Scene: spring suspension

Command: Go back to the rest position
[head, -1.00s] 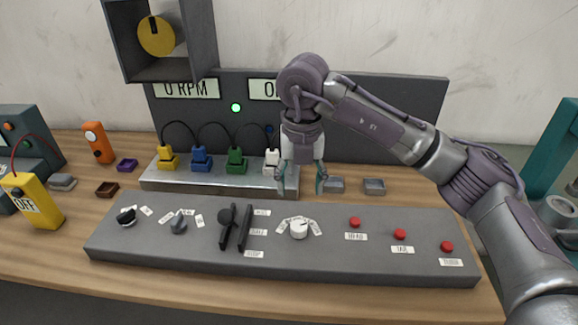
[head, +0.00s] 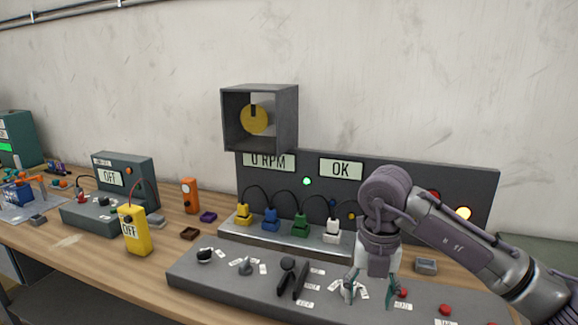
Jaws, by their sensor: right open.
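My right gripper (head: 371,292) points down over the grey control panel (head: 205,283), in front of the white plug (head: 332,231). Its two fingers are apart with nothing between them. It partly covers the white knob (head: 348,289) on the panel. My arm comes in from the right side. My left gripper is not in the head view.
A row of yellow, blue and green plugs (head: 270,219) stands behind the panel. A display board (head: 410,168) reads "0 RPM" and "OK". A yellow meter (head: 136,230) and an orange device (head: 190,196) stand left. The wooden table is mostly clear at front left.

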